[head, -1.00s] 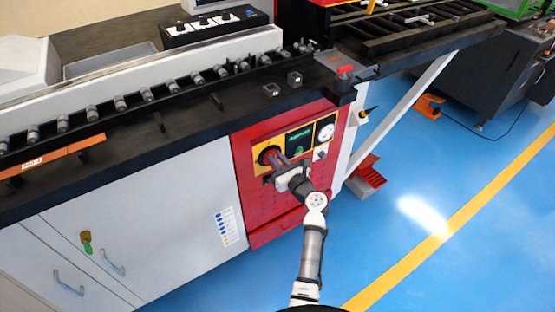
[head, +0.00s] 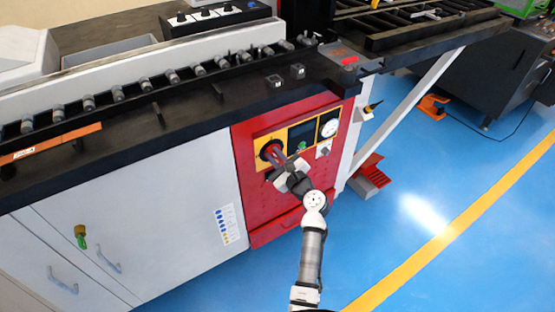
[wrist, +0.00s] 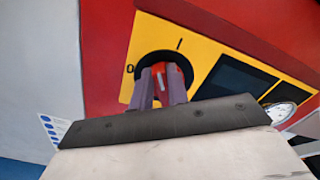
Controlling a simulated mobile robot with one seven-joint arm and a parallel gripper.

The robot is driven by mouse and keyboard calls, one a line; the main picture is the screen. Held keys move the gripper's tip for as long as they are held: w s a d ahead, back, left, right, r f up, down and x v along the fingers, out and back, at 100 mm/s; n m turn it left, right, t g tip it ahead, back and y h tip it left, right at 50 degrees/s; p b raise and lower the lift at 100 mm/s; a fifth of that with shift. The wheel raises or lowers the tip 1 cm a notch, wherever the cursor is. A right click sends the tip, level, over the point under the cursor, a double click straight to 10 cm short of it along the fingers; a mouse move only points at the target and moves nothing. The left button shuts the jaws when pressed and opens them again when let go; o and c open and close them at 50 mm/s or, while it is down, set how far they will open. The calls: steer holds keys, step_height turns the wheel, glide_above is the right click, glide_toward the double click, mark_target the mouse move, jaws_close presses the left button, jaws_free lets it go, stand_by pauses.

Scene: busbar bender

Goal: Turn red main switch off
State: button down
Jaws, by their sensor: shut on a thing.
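The red main switch (wrist: 172,77) is a red handle on a round black dial, set in a yellow plate on the red panel. In the wrist view the plate carries a "0" mark left of the dial and a line mark above it. My gripper (wrist: 160,88) is shut on the red handle, one purple-grey finger on each side. In the head view my gripper (head: 277,156) reaches the switch (head: 269,149) from the lower right. The fingers partly hide the handle, so its exact angle is hard to tell.
Right of the switch are a dark display (head: 301,137) and a round gauge (head: 329,128). A red emergency button (head: 348,60) sits on the table edge above. A red pedal (head: 369,172) stands on the floor at right. The blue floor (head: 400,240) is clear.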

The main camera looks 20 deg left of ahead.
steer(key=shift+s+a+f+n+b, duration=0.15)
steer(key=shift+f+n+b, duration=0.25)
steer(key=shift+n+b, duration=1.35)
steer(key=shift+s+a+f+n+b, duration=0.15)
steer(key=shift+f+n+b, duration=0.25)
steer(key=shift+n+b, duration=1.4)
steer(key=shift+s+a+f+n+b, duration=0.15)
steer(key=shift+f+n+b, duration=0.25)
steer(key=shift+n+b, duration=1.35)
steer(key=shift+d+n, duration=0.1)
steer(key=shift+n, duration=0.4)
steer(key=c, duration=1.4)
jaws_free()
steer(key=shift+o, duration=0.2)
steer(key=shift+d, duration=0.1)
steer(key=b+v, duration=0.1)
steer(key=v, duration=1.2)
steer(key=shift+s+d, duration=0.25)
